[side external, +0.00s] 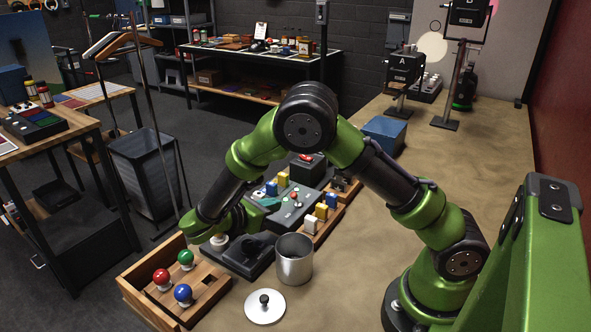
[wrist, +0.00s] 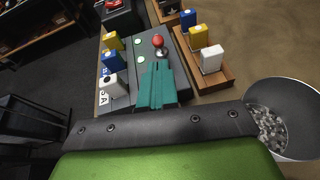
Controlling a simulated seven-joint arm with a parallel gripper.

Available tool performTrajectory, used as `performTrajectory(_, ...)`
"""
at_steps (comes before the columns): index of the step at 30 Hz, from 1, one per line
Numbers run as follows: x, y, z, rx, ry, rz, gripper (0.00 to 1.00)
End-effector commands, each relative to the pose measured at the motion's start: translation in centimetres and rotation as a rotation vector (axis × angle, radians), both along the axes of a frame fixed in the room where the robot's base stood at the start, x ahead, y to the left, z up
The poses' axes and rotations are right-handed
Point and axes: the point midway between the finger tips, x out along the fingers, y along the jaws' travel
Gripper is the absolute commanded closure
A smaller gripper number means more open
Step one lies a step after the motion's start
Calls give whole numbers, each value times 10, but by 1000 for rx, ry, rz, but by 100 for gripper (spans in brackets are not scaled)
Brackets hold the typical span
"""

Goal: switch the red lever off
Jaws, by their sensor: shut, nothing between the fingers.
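A lever with a red ball knob (wrist: 157,41) stands on a dark grey panel (wrist: 183,86) in the wrist view. In the side view its small red knob (side external: 294,196) shows just right of my gripper (side external: 272,201). My teal gripper (wrist: 157,66) is shut and empty. Its fingertips are close to the lever on the near side; I cannot tell whether they touch it. White, blue and yellow blocks (wrist: 112,62) stand along the panel's left side, with pale round buttons (wrist: 140,60) between them and the lever.
A wooden tray (wrist: 218,74) of coloured blocks lies right of the panel. A metal cup (side external: 294,259), its lid (side external: 265,306) and a wooden box (side external: 210,292) with red, green and blue knobs are nearby. A black box (side external: 307,169) with a red part stands behind.

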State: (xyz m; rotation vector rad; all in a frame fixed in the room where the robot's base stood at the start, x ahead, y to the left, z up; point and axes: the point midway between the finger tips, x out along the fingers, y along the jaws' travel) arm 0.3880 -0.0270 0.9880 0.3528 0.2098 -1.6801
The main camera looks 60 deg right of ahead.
Motion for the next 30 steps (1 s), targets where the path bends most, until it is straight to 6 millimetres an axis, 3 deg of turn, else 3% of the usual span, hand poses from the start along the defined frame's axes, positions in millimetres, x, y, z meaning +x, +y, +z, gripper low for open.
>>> performTrajectory(3,-3,-20,-7,0,1,-4,100)
performTrajectory(9,-4,-39,-14,0,0,0,100)
performTrajectory(30,-5,-44,-12,48,-2,-1,100)
